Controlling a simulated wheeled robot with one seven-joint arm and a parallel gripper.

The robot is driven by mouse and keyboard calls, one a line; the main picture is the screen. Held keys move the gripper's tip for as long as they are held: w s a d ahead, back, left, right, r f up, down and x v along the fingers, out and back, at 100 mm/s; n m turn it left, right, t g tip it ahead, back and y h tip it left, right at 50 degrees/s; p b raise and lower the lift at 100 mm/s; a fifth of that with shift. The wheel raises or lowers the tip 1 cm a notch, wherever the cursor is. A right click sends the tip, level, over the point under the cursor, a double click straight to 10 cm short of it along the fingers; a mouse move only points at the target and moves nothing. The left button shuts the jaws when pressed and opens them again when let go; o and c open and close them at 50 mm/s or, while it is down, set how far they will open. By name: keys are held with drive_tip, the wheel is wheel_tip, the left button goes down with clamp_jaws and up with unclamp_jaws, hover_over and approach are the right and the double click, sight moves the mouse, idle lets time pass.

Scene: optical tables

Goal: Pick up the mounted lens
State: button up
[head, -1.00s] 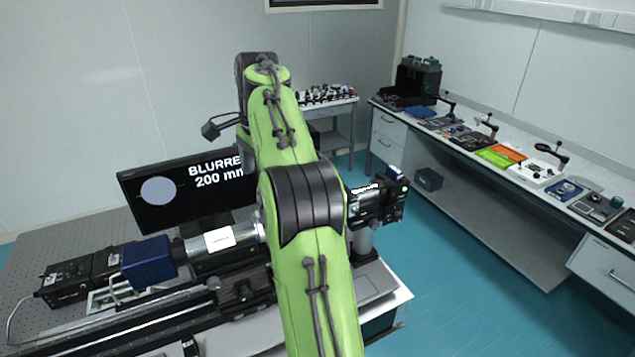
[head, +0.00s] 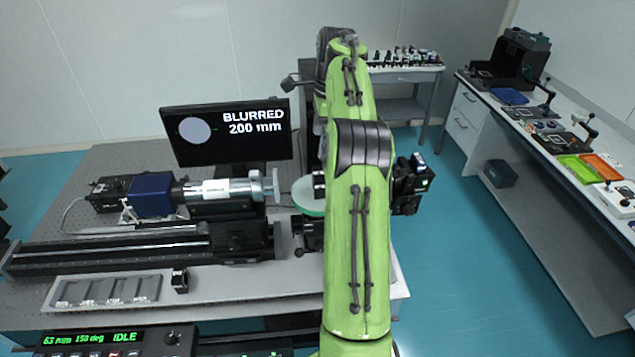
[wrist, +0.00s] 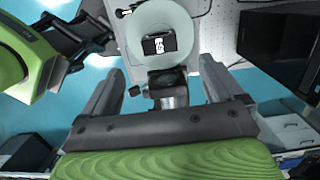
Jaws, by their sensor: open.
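A small dark ring-shaped mount (head: 180,280), which looks like a mounted lens, stands upright beside the slotted grey tray in the head view. In the wrist view, a dark mount with a round face (wrist: 167,80) sits on a grey body between my fingers, apart from both; I cannot tell whether it is the same piece. My gripper (wrist: 165,85) is open and empty. A pale round disc (wrist: 152,18) bearing a black, white-labelled block (wrist: 160,44) lies beyond the fingers; the disc also shows left of my arm (head: 306,200).
A slotted grey tray (head: 105,291) lies at the bench front, near a black rail (head: 120,255). A silver tube (head: 225,190) and blue block (head: 152,195) stand behind. A monitor (head: 226,135) reads BLURRED 200 mm. Open floor (head: 480,260) lies to the right.

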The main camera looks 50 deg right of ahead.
sight(319, 173)
wheel_tip(319, 173, down, 7)
drive_tip(key=shift+d+f+b, duration=0.1)
drive_tip(key=shift+b, duration=1.15)
drive_tip(key=shift+w+f, duration=0.1)
drive_tip(key=shift+f, duration=0.2)
drive_tip(key=f, duration=0.1)
drive_tip(key=f+b, duration=0.1)
drive_tip(key=f, duration=0.1)
drive_tip(key=a+f, duration=0.1)
drive_tip(key=f, duration=0.1)
drive_tip(key=shift+w, duration=0.1)
drive_tip(key=shift+c, duration=0.2)
drive_tip(key=c, duration=1.2)
wheel_tip(319, 173, up, 10)
drive_tip(key=p, duration=0.3)
drive_tip(key=shift+r, duration=0.1)
drive_tip(key=shift+c, duration=0.3)
